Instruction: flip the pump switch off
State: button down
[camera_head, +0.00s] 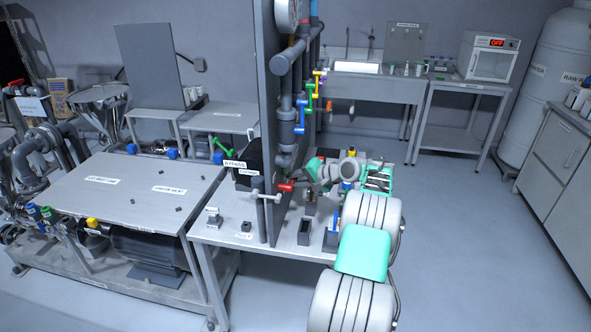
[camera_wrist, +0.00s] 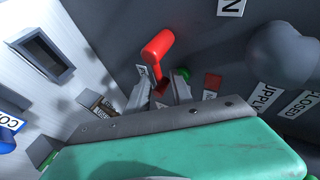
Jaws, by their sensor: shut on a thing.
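My gripper (camera_wrist: 160,92) is shut on a red-handled lever (camera_wrist: 158,48) at the dark upright panel. The grey fingers sit on either side of its lower part, and its rounded red end sticks up above them. In the head view the red lever (camera_head: 285,187) shows at the panel's lower edge, with my gripper (camera_head: 303,178) close beside it on the right. I cannot make out which control is the pump switch. Two small dark devices with labels, one at the left (camera_head: 214,219) and one nearer the front (camera_head: 246,227), stand on the grey table.
The dark panel (camera_head: 268,100) rises from the table (camera_head: 215,238) and carries pipes and coloured valve handles (camera_head: 307,104). A blue-handled device (camera_head: 334,232) stands near my arm. Signs reading CLOSED (camera_wrist: 300,104) and SUPPLY, partly cut, are beside the lever. Open floor lies at right.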

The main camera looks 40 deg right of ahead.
jog(key=shift+s+f, duration=0.1)
jog(key=shift+f, duration=0.15)
dwell(0.3)
jog(key=c, duration=1.5)
grip_release()
jog(key=shift+d, duration=0.1)
jog(key=shift+r, duration=0.1)
jog(key=b+v, duration=0.1)
jog(key=v, duration=0.6)
jog(key=shift+s+r, duration=0.25)
jog(key=shift+r, duration=0.05)
jog(key=shift+d, duration=0.1)
